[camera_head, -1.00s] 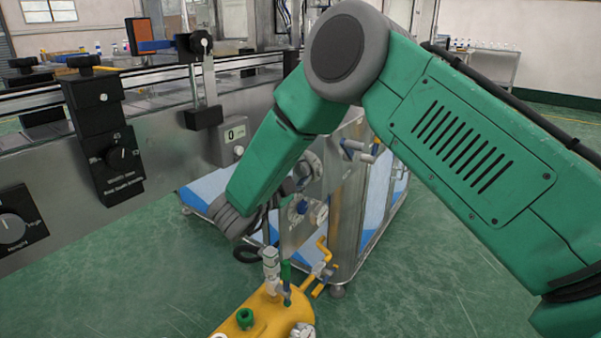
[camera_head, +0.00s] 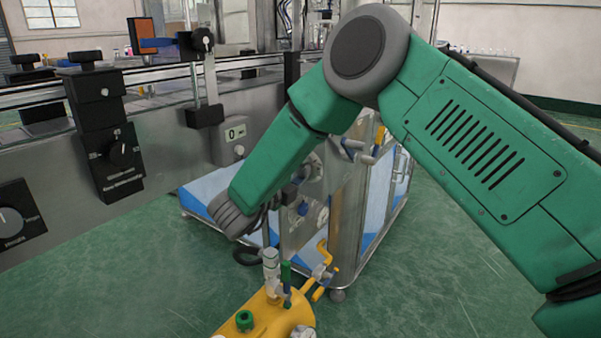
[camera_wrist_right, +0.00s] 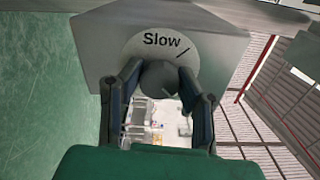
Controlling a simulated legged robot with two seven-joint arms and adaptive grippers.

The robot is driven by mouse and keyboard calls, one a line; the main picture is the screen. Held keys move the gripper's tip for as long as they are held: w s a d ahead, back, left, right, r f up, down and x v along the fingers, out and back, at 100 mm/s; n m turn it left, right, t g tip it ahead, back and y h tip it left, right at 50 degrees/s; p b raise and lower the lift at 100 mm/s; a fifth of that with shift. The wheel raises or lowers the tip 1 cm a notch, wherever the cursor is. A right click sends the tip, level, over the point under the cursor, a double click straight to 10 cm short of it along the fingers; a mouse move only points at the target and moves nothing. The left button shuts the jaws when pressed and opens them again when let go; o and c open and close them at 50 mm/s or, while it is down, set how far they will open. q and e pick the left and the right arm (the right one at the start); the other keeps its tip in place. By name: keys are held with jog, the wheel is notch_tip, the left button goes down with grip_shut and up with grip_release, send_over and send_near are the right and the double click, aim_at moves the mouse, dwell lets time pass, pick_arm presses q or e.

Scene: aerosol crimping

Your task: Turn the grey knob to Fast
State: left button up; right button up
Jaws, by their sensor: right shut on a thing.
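The grey knob (camera_wrist_right: 159,77) sits on a metal plate below a pale round label (camera_wrist_right: 150,42) reading "Slow", with a short dark line at the label's lower right. No "Fast" mark is visible. In the right wrist view my right gripper (camera_wrist_right: 158,83) has its two dark fingers on either side of the knob and is shut on it. In the head view my green right forearm hides much of the machine, and only a dark part of the gripper (camera_head: 290,193) shows beside the steel panel. My left gripper is not in view.
A conveyor with a black dial (camera_head: 121,152) and a counter box (camera_head: 236,136) stands at left. A yellow tank (camera_head: 268,316) with valves and pipes is below the arm. The wheeled steel machine frame (camera_head: 338,270) stands behind it. Green floor is clear at right.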

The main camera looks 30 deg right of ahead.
jog(key=shift+s+f, duration=0.15)
jog(key=shift+f, duration=0.25)
jog(key=o, duration=1.2)
jog(key=shift+c, duration=0.2)
jog(key=shift+r, duration=0.15)
jog(key=v, duration=1.2)
